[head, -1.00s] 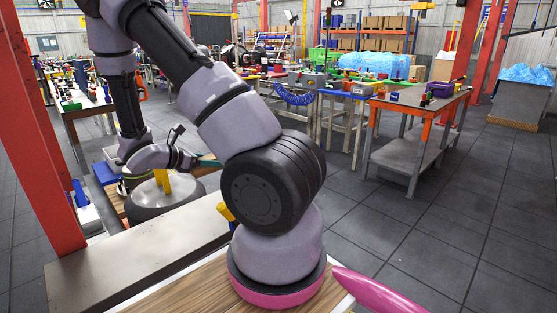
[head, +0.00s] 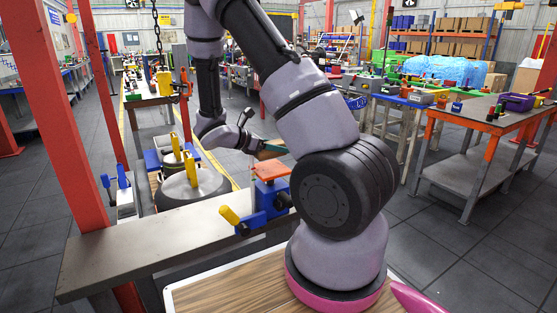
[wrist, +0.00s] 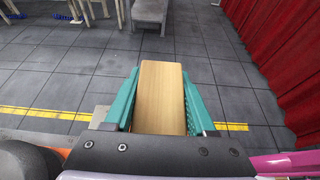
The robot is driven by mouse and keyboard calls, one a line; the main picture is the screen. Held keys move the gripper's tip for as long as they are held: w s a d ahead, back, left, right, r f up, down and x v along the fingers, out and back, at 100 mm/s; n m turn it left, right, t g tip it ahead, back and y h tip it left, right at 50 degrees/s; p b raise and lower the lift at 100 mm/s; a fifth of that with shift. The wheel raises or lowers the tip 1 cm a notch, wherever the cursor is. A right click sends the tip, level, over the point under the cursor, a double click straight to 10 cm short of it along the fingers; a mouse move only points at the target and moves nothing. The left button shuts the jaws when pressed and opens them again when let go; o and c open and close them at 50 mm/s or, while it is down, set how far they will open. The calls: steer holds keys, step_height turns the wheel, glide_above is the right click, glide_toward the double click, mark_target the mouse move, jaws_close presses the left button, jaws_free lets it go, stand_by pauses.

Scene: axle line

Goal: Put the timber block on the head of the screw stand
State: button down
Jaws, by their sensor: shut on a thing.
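The timber block (wrist: 161,97) is a pale wooden bar between the teal fingers of my gripper (wrist: 160,78) in the wrist view. My gripper is shut on its sides, and the block's far end points away from the wrist. In the head view my gripper (head: 269,150) is partly hidden behind my arm, and little of the block shows. A blue stand with a flat orange top (head: 270,169) and a yellow handle, which looks like the screw stand, is at the grey bench's far edge. My gripper appears above and beyond its top; the exact gap cannot be told.
The grey bench top (head: 150,245) is mostly bare. A large grey drum with yellow handles (head: 192,186) stands behind it. A red post (head: 55,120) rises at the left. A work table with an orange frame (head: 480,115) stands at the right, with open floor before it.

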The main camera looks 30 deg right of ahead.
mark_target(277, 166)
steer(key=shift+f, duration=2.05)
steer(key=shift+f, duration=0.1)
steer(key=shift+c, duration=1.1)
jaws_free()
steer(key=shift+a+r, duration=0.15)
steer(key=shift+r, duration=0.05)
steer(key=v, duration=1.1)
steer(key=s+a+r+m+t+y, duration=0.2)
steer(key=s+r+m+t+y, duration=0.1)
steer(key=s+r+m+y, duration=0.4)
steer(key=s+a+r+m+t+y, duration=0.3)
steer(key=s+r+m+y, duration=0.5)
steer(key=r, duration=1.1)
steer(key=s+m, duration=0.4)
steer(key=m, duration=0.3)
steer(key=shift+a+m+t, duration=0.3)
steer(key=shift+t, duration=0.1)
